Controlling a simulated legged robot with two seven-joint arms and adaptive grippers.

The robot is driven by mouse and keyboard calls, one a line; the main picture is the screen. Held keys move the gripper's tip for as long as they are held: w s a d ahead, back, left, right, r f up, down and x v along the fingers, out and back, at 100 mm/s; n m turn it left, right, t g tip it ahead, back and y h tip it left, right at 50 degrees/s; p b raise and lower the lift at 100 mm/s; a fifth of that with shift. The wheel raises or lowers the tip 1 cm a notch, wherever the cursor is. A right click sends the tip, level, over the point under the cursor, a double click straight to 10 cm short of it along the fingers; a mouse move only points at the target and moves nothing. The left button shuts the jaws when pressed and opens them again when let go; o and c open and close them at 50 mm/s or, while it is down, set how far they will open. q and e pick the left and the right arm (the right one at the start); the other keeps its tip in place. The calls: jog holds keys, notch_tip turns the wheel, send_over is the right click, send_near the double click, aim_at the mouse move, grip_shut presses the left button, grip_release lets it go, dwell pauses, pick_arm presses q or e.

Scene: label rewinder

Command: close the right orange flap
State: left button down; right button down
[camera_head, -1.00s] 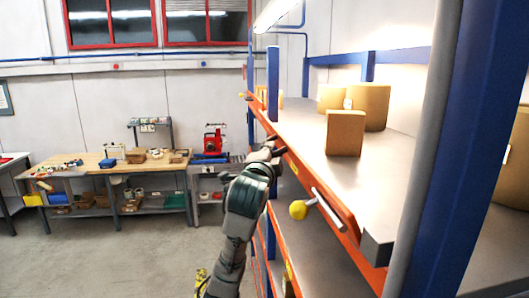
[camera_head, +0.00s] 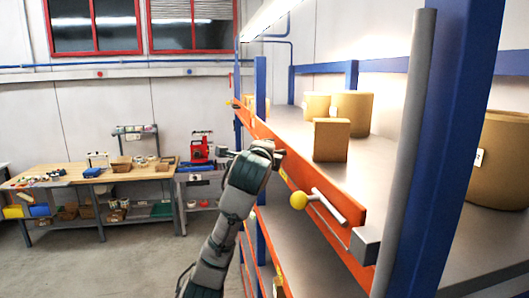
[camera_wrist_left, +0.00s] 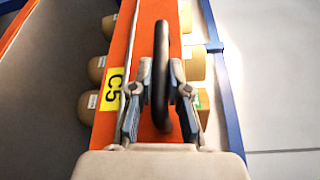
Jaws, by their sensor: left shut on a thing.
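The orange flap (camera_head: 349,206) runs along the front edge of the shelf at the right in the head view. Its orange face (camera_wrist_left: 148,22) fills the middle of the left wrist view, with a yellow C5 label (camera_wrist_left: 114,88). My left gripper (camera_wrist_left: 161,66) is shut on a black handle (camera_wrist_left: 161,95) in front of this face. In the head view the left gripper (camera_head: 277,156) is at the orange front edge; its fingers are hard to make out there. My right gripper is not in view.
Brown cardboard boxes (camera_head: 331,140) and rolls stand on the shelf (camera_head: 378,155) behind the flap. A blue post (camera_head: 445,150) and grey tube (camera_head: 405,150) stand at the near right. A workbench (camera_head: 110,175) is at the back left; the floor before it is clear.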

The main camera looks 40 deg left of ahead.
pick_arm(q)
jog(key=shift+w+d+f, duration=0.1)
jog(key=shift+f, duration=0.1)
jog(key=c, duration=1.1)
grip_release()
jog(key=shift+c, duration=0.2)
jog(key=shift+w+d, duration=0.1)
jog(key=shift+w, duration=0.1)
jog(key=shift+r, duration=0.1)
jog(key=shift+s+d, duration=0.1)
jog(key=shift+s, duration=0.15)
jog(key=f+v, duration=0.1)
jog(key=v, duration=1)
jog(key=shift+d+r, duration=0.2)
jog(key=shift+r, duration=0.15)
jog(key=shift+s+a, duration=0.1)
